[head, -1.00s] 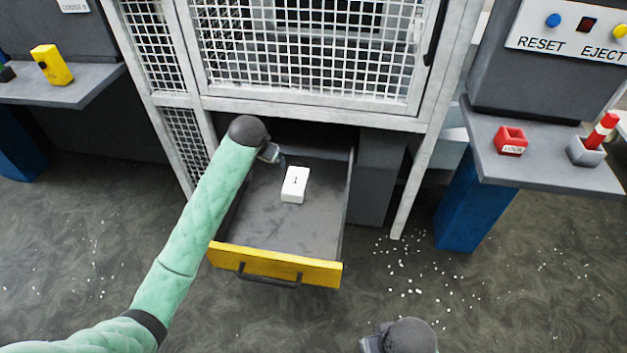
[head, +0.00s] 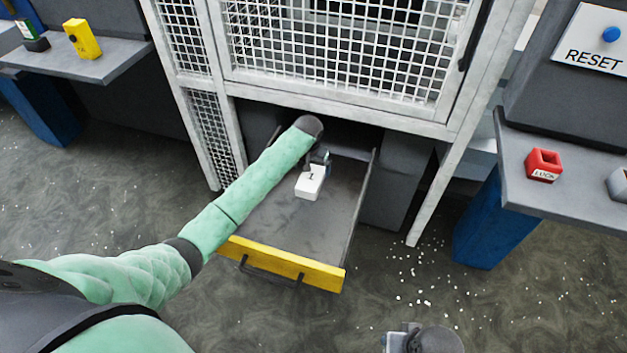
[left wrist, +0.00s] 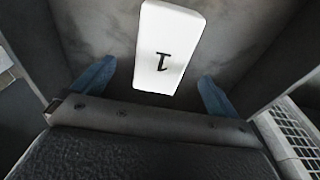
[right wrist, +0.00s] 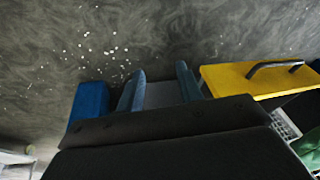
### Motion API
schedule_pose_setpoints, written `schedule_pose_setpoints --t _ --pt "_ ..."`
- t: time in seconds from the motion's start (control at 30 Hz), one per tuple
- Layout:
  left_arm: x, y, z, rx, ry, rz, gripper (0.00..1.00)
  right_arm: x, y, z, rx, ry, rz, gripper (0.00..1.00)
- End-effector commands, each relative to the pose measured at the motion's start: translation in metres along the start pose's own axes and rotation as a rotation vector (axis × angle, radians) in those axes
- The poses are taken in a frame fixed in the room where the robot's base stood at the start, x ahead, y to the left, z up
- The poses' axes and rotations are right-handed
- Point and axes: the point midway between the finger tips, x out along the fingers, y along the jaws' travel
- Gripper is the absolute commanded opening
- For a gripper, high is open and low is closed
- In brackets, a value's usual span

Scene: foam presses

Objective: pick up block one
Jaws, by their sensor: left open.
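Block one is a white block marked "1" (head: 310,183), lying in the open grey drawer (head: 290,232) with the yellow front. My left gripper (head: 318,162) is over the back part of the drawer, at the block's far end. In the left wrist view the block (left wrist: 168,45) shows between and ahead of the two blue fingertips (left wrist: 153,88), with room on both sides. The left gripper is open and empty. My right gripper shows in the right wrist view (right wrist: 160,85), with its blue fingers apart and nothing clearly between them, away from the block.
A white mesh cage (head: 340,60) stands right above the drawer's back. A grey shelf at the right holds a red LOCK block (head: 544,165). A shelf at the left holds a yellow block (head: 82,39). White bits litter the floor (head: 425,280).

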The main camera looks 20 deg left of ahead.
Motion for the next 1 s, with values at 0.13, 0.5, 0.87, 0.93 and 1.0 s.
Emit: schedule_pose_setpoints --t 0.13,0.5,0.87,0.93,1.0 --pt "0.015 0.001 0.0 0.0 -0.001 0.001 0.98 -0.002 0.002 0.007 -0.001 -0.017 0.005 0.36" --pt "0.055 -0.004 -0.001 0.001 -0.001 0.0 0.98 -0.017 0.009 0.011 0.011 -0.053 0.025 0.36" --pt "0.073 -0.004 -0.001 0.001 0.001 0.0 0.98 -0.026 0.008 0.004 0.021 -0.044 0.025 0.36" --pt "0.073 -0.004 -0.001 0.001 0.001 0.0 0.98 -0.026 0.009 0.004 0.02 -0.045 0.026 0.36" --pt "0.073 -0.004 -0.001 0.002 0.001 0.0 0.86 -0.025 0.01 0.005 0.018 -0.047 0.028 0.36"
